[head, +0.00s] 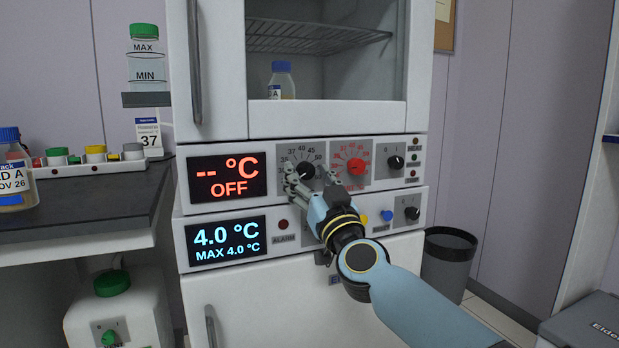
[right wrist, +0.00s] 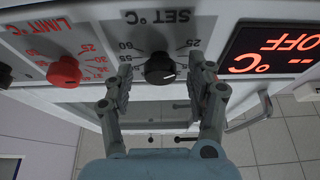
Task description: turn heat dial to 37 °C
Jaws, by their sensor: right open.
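The heat dial is a black knob (head: 305,170) marked SET °C on the upper control panel, with a number scale around it. It shows upside down in the right wrist view (right wrist: 159,68), with a small light mark on its face. My right gripper (head: 312,179) is open in front of the dial. In the right wrist view its fingertips (right wrist: 161,76) stand on either side of the knob; I cannot tell whether they touch it. The red display (head: 228,177) reads "-- °C OFF". A card (head: 149,137) on the left shows 37. My left gripper is not in view.
A red LIMIT °C knob (head: 356,166) sits close right of the heat dial, with a black 0/I switch (head: 396,162) beyond it. The lower display (head: 227,238) reads 4.0 °C. A glass-fronted chamber (head: 326,70) holding a blue-capped bottle (head: 281,82) is above.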

